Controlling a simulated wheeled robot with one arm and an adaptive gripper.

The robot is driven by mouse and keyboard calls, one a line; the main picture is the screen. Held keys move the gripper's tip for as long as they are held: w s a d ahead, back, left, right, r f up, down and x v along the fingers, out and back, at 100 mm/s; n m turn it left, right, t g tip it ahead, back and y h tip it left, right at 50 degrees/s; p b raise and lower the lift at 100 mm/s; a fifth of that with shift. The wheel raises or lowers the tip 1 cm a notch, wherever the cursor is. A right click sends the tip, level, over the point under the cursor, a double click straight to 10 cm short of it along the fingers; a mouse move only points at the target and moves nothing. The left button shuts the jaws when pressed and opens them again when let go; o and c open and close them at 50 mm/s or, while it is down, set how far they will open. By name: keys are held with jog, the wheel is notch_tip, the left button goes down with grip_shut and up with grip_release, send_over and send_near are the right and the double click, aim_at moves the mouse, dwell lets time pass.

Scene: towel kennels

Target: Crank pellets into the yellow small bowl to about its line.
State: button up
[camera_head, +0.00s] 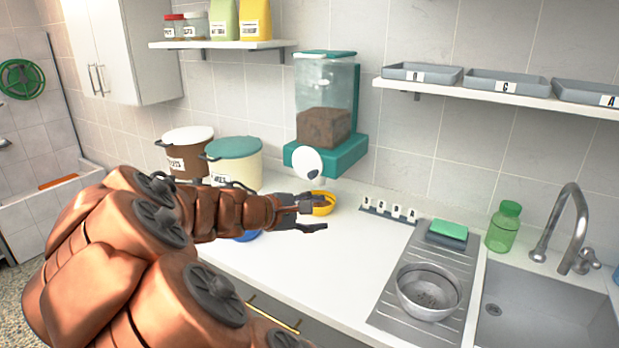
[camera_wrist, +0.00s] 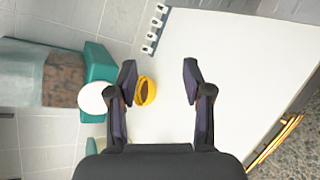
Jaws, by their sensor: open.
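The yellow small bowl (camera_head: 323,203) stands on the white counter below the pellet dispenser (camera_head: 325,112), with brown pellets visible inside. In the wrist view the bowl (camera_wrist: 147,90) shows near my left fingertip; its fill line cannot be made out. The dispenser has a clear hopper partly full of brown pellets, a teal base and a round white disc (camera_head: 307,162) on its front. The disc also shows in the wrist view (camera_wrist: 92,98). My gripper (camera_head: 316,214) is open and empty, in front of the bowl and partly covering it in the head view.
A blue item (camera_head: 247,236) is mostly hidden behind my arm. Lidded tubs (camera_head: 236,160) stand left of the dispenser. A letter rack (camera_head: 388,211) stands to the right, then a draining board (camera_head: 385,312) with a metal bowl (camera_head: 428,291) beside the sink (camera_head: 545,320). The front counter is clear.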

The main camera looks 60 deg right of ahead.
jog(key=w+d+r+n+t+h, duration=0.1)
jog(key=w+d+n+h, duration=0.3)
jog(key=w+d+n, duration=0.3)
jog(key=n+t+h, duration=0.1)
jog(key=n+t, duration=0.2)
jog(key=n, duration=0.3)
send_near(310, 177)
jog(key=d, duration=0.3)
jog(key=shift+m, duration=0.3)
jog(key=shift+d+f+p, duration=0.1)
jog(key=shift+d+p, duration=0.8)
jog(key=shift+d, duration=2.8)
grip_shut()
